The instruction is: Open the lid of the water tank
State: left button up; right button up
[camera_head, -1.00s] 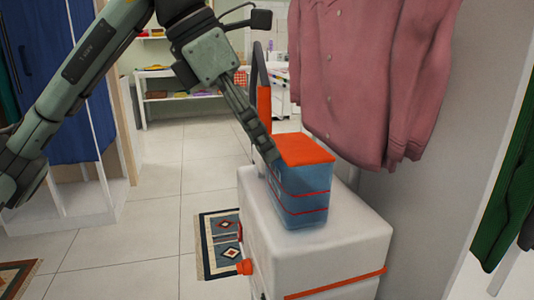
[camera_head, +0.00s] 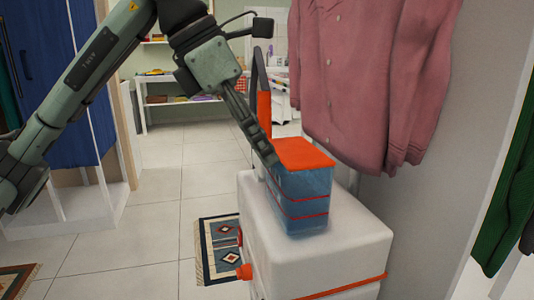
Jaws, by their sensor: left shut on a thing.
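The water tank (camera_head: 300,202) is a blue see-through box with red bands, standing upright on a white cabinet-like unit (camera_head: 335,253). Its orange lid (camera_head: 304,153) lies across the top and looks closed or nearly so. My left gripper (camera_head: 269,157) comes down from the upper left. Its fingertips are shut at the left edge of the lid, and the lid and tank partly hide the contact. My right gripper is not in view.
A pink shirt (camera_head: 365,75) hangs just behind and right of the tank. A dark upright handle with an orange lower part (camera_head: 264,115) rises behind the tank. A patterned rug (camera_head: 222,248) lies on the tiled floor at left.

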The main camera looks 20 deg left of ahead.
aim_at(289, 151)
pick_arm(q)
jog(key=shift+r, duration=0.1)
jog(key=r+p, duration=0.2)
jog(key=shift+w+d+r+p, duration=0.25)
jog(key=shift+d+r+p, duration=0.1)
jog(key=shift+d, duration=0.05)
jog(key=shift+w+d+r+p, duration=0.1)
jog(key=shift+d+r+p, duration=0.1)
jog(key=shift+r+p, duration=0.2)
jog(key=shift+w+d, duration=0.1)
jog(key=shift+d, duration=0.1)
jog(key=shift+w+d+r+p, duration=0.2)
jog(key=shift+d+r+p, duration=0.15)
jog(key=shift+p, duration=0.25)
jog(key=shift+o, duration=0.4)
jog(key=shift+w+d+r+p, duration=0.2)
jog(key=shift+w+d+p, duration=0.1)
jog(key=shift+d, duration=0.1)
jog(key=shift+w+d+r+p, duration=0.2)
jog(key=shift+d+p, duration=0.1)
jog(key=shift+d, duration=0.1)
jog(key=shift+o, duration=0.2)
jog(key=shift+f, duration=0.15)
jog(key=o, duration=0.4)
